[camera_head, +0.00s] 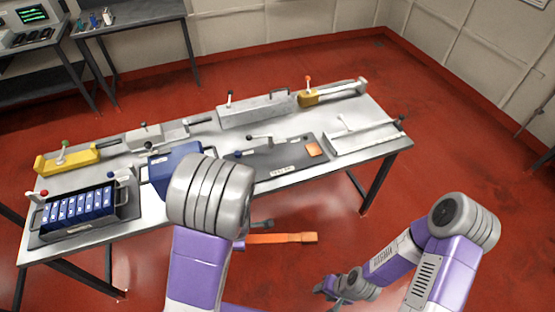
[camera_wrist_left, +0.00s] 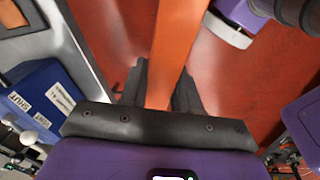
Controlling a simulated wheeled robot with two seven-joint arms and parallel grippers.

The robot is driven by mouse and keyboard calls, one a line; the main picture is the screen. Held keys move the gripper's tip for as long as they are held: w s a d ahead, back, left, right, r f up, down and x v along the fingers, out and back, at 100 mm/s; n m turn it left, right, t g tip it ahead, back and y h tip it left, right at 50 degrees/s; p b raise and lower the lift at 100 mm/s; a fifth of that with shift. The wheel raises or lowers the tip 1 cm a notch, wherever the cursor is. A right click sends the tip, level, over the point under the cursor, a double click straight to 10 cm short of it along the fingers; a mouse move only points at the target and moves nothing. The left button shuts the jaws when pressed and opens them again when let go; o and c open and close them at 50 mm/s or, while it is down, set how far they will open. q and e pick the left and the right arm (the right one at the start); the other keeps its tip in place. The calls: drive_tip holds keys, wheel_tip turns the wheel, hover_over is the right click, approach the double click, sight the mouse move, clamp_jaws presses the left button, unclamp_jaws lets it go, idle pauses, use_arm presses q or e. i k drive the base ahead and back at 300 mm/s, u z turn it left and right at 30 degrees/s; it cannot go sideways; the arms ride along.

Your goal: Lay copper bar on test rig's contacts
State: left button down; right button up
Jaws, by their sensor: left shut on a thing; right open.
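The copper bar (camera_head: 284,239) is a long flat orange strip held out level in front of the table's near edge. My left gripper (camera_head: 258,226) is shut on its left part, and my left arm hides most of this gripper. In the left wrist view the bar (camera_wrist_left: 176,45) runs away from between the dark fingers (camera_wrist_left: 161,88). My right gripper (camera_head: 335,288) is open and empty, low at the bottom and apart from the bar. A dark flat board (camera_head: 275,165) with a lever and an orange patch lies on the table; I cannot tell if it is the test rig.
The metal table (camera_head: 225,193) carries a blue box (camera_head: 173,165), a tray of blue cells (camera_head: 77,209), a yellow lever fixture (camera_head: 66,159), a long grey fixture (camera_head: 257,108) and a pale fixture at right (camera_head: 362,137). Red floor lies open in front and right.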

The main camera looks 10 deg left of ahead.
sight(276, 160)
drive_tip(key=i, duration=1.5)
